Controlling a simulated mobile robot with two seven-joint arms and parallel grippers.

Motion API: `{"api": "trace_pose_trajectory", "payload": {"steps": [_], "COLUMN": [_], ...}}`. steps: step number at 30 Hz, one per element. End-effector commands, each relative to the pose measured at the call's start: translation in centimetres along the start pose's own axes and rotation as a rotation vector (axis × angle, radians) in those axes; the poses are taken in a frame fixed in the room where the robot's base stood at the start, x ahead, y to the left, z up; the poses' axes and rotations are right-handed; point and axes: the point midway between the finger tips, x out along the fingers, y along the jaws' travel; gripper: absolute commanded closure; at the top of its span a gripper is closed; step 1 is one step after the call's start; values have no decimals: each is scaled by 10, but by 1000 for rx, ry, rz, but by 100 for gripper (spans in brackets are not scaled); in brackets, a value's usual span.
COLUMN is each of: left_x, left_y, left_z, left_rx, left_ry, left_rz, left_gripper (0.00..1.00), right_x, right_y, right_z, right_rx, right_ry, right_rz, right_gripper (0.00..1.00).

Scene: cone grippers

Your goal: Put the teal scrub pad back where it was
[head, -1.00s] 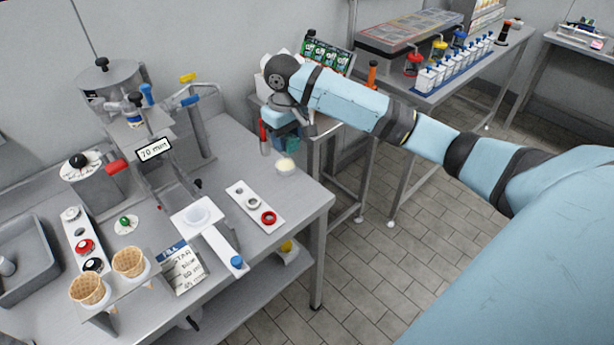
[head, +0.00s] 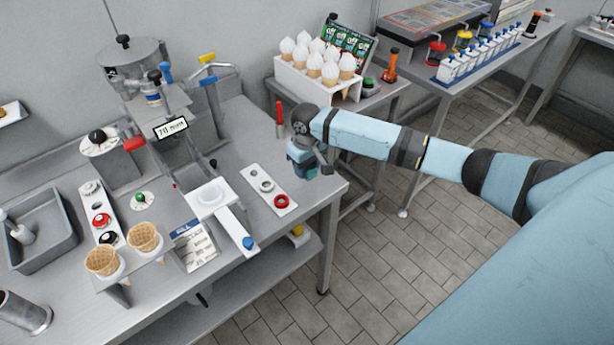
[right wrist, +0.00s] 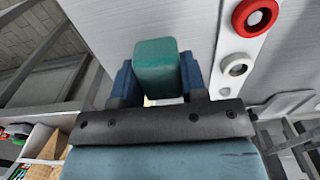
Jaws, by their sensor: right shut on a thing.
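The teal scrub pad (right wrist: 157,68) is a small rounded block between the two blue fingers of my right gripper in the right wrist view. My right gripper (head: 303,170) is shut on it. In the head view the gripper is low over the right end of the grey worktable (head: 237,130), and the pad is mostly hidden by the gripper. A small cream patch (right wrist: 165,102) shows just behind the pad in the wrist view. I cannot tell whether the pad touches the table. My left gripper is not in view.
A white strip with red and grey rings (head: 268,188) lies left of the gripper. A red upright item (head: 279,113) stands behind it. A white holder with several filled cones (head: 305,85) is on the side table. The worktable's right edge is close.

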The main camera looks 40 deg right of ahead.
Motion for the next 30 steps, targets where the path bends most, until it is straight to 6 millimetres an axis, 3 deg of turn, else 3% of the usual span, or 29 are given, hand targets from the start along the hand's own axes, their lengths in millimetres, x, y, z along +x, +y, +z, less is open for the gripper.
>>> {"api": "trace_pose_trajectory", "payload": {"steps": [9,20,21,24,30], "left_x": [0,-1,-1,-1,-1], "left_y": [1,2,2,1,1], "left_z": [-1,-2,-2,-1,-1], "left_rx": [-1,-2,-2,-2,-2], "left_ry": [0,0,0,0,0], "left_rz": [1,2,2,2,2], "left_gripper": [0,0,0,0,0], "right_x": [40,44,45,45,44], "right_y": [0,0,0,0,0], "right_z": [1,1,0,0,0], "right_rx": [2,0,0,0,0], "right_ry": [-3,-1,-1,-1,-1], "right_rz": [1,0,0,0,0], "right_gripper": [86,86,58,35,35]}}
